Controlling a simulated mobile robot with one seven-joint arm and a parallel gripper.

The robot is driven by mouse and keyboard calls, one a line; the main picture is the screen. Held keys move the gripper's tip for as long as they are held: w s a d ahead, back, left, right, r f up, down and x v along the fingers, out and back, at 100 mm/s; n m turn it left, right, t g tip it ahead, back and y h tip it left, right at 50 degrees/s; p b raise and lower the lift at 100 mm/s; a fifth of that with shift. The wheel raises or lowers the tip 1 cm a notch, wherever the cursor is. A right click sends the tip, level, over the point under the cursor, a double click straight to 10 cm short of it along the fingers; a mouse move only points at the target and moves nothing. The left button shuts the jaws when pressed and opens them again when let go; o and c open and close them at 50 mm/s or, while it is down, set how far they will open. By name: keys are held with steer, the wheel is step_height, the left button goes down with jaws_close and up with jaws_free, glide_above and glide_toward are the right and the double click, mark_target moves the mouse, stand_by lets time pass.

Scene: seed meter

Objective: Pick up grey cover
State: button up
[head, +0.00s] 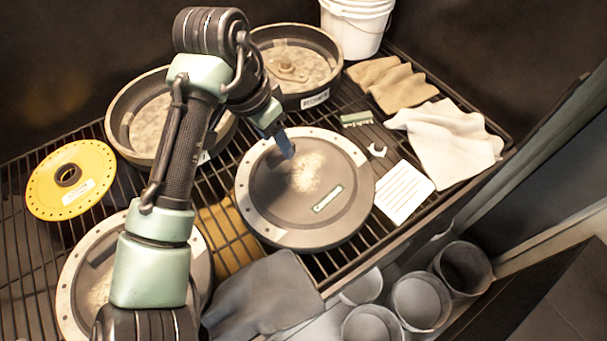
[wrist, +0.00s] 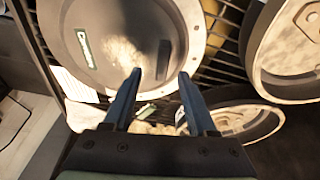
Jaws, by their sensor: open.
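The grey cover (head: 325,219) is a round disc with a paler rim dotted with holes, a label and a light dusty patch. It lies flat on the rack in the middle of the head view. In the wrist view the cover (wrist: 115,17) fills the upper left, with a dark raised bar (wrist: 164,55) near its edge. My gripper (head: 286,151) is over the cover's far left part in the head view. Its two blue fingers are apart and empty in the wrist view (wrist: 160,73), close to the bar. I cannot tell whether they touch the cover.
A similar disc (head: 75,275) lies at lower left, partly behind my arm. A yellow disc (head: 100,185), two round pans (head: 312,99), a white card (head: 404,194), cloths (head: 455,140) and a grey glove (head: 262,296) surround the cover. Several cups (head: 420,300) stand at lower right.

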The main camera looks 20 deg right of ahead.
mark_target(279, 152)
steer(key=shift+x, duration=1.9)
steer(key=shift+w+a, duration=0.15)
jaws_close()
